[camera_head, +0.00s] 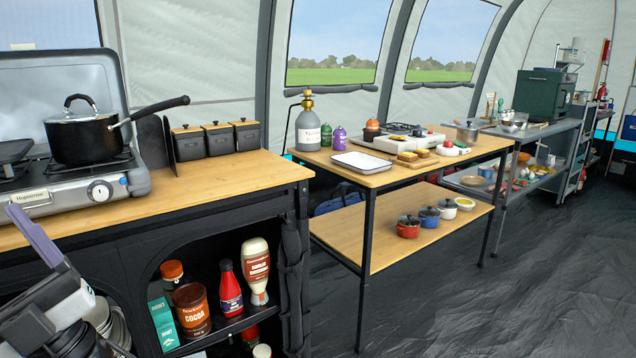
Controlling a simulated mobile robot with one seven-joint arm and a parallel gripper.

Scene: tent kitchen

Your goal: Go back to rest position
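Part of my gripper (36,238) shows at the lower left edge, in front of the near counter and close below the stove. One purple-grey finger points up and to the left. I cannot see the other finger clearly, so whether it is open or shut does not show. No held object is visible. My wrist and arm fill the lower left corner.
A black lidded pan (88,138) sits on the camping stove (75,195), its handle pointing right. The near counter (225,178) has bare wood at right. Bottles and cans stand on the shelf (222,325) below. Beyond is a wooden table (330,172). The dark floor (520,290) is clear.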

